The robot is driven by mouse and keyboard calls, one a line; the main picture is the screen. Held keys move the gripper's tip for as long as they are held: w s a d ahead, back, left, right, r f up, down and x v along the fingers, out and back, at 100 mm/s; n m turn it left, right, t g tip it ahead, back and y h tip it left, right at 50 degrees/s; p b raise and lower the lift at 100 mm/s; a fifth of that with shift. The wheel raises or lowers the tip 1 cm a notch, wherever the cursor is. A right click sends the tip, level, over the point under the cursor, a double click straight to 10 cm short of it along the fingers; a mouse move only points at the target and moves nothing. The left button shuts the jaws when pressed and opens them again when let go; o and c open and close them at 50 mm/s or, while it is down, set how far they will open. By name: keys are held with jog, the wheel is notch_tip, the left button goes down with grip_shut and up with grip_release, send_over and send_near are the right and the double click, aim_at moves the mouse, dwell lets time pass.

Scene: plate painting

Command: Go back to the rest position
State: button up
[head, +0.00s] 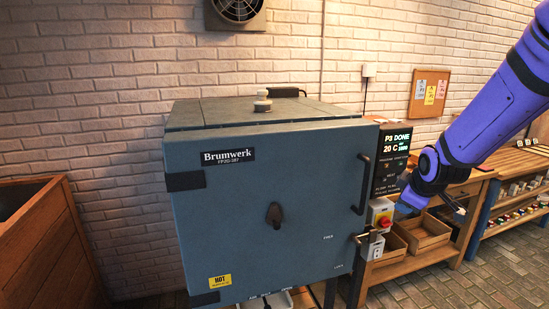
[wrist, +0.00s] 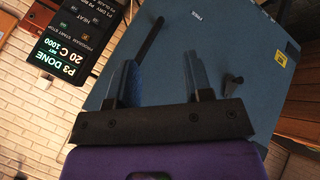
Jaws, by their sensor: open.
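My gripper (head: 407,203) is at the end of my purple arm, right of the blue-grey Brumwerk kiln (head: 265,205) and in front of its control panel side in the head view. In the wrist view my gripper (wrist: 162,82) is open, with nothing between its two fingers. The kiln door appears shut. Its black bar handle (head: 363,184) stands at the door's right edge; it also shows beyond the fingers in the wrist view (wrist: 148,45), apart from them as far as I can tell. The control display (head: 397,142) reads P3 DONE, 20 C.
A red and yellow switch (head: 381,217) and a latch (head: 370,243) sit below the panel. A wooden bench (head: 420,262) with trays and shelves stands at the right. A wooden crate (head: 50,245) stands at the left. Brick floor shows at the lower right.

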jog(key=s+a+r+m+g, duration=0.1)
jog(key=s+r+m, duration=0.2)
jog(key=s, duration=0.7)
jog(key=s+a+r+m, duration=0.1)
jog(key=s+r+m, duration=0.2)
jog(key=s+r, duration=0.3)
jog(key=s+a+r+m+g, duration=0.1)
jog(key=s+r+m, duration=0.3)
jog(key=s, duration=0.9)
jog(key=shift+s+r+g+y, duration=0.2)
jog(key=shift+s+g+y, duration=0.1)
jog(key=shift+s, duration=0.05)
jog(key=shift+o, duration=0.3)
dwell(0.4)
